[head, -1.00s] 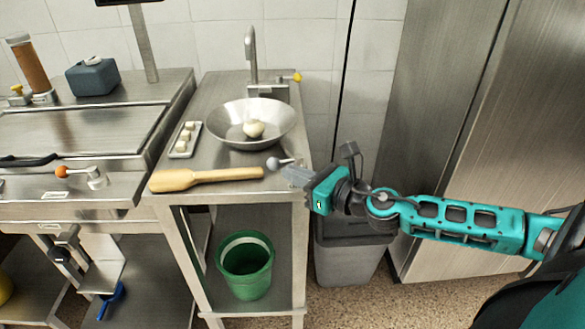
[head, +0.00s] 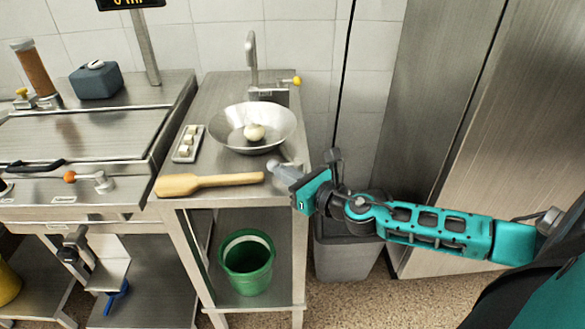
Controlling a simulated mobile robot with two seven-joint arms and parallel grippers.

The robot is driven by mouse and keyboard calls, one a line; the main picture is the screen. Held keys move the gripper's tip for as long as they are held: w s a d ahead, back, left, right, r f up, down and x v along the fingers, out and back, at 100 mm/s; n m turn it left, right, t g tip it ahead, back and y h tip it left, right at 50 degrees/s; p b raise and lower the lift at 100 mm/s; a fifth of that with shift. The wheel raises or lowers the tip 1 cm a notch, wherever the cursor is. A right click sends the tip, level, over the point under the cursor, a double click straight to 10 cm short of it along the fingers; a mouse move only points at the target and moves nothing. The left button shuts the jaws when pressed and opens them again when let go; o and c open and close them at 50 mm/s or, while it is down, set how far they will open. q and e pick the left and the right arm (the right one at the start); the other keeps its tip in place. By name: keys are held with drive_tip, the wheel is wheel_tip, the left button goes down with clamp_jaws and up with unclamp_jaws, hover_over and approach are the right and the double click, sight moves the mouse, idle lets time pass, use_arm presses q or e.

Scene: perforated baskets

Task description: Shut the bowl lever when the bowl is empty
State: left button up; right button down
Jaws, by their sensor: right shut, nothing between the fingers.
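The steel bowl (head: 226,127) sits on the narrow steel counter below the tap, and a pale round lump (head: 254,132) lies in it. A small lever with a grey ball knob (head: 272,164) is at the counter's right side, just in front of the bowl. My right gripper (head: 282,172) is shut and empty, with its fingertips at the knob and partly covering the lever. I cannot tell whether they touch. My left gripper is not in view.
A wooden paddle (head: 210,182) lies along the counter's front edge. A small tray (head: 177,156) with several pale pieces is left of the bowl. A green bucket (head: 246,262) stands on the shelf below. A grey bin (head: 345,258) stands to the right.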

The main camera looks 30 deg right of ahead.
drive_tip(key=shift+w+r, duration=0.1)
drive_tip(key=shift+w, duration=0.05)
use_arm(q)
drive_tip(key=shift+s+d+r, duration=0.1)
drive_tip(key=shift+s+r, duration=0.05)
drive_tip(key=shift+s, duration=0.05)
use_arm(e)
drive_tip(key=shift+s, duration=0.35)
use_arm(q)
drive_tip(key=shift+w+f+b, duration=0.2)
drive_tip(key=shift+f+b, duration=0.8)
drive_tip(key=shift+b, duration=0.15)
use_arm(e)
drive_tip(key=v, duration=1.2)
drive_tip(key=shift+s, duration=0.2)
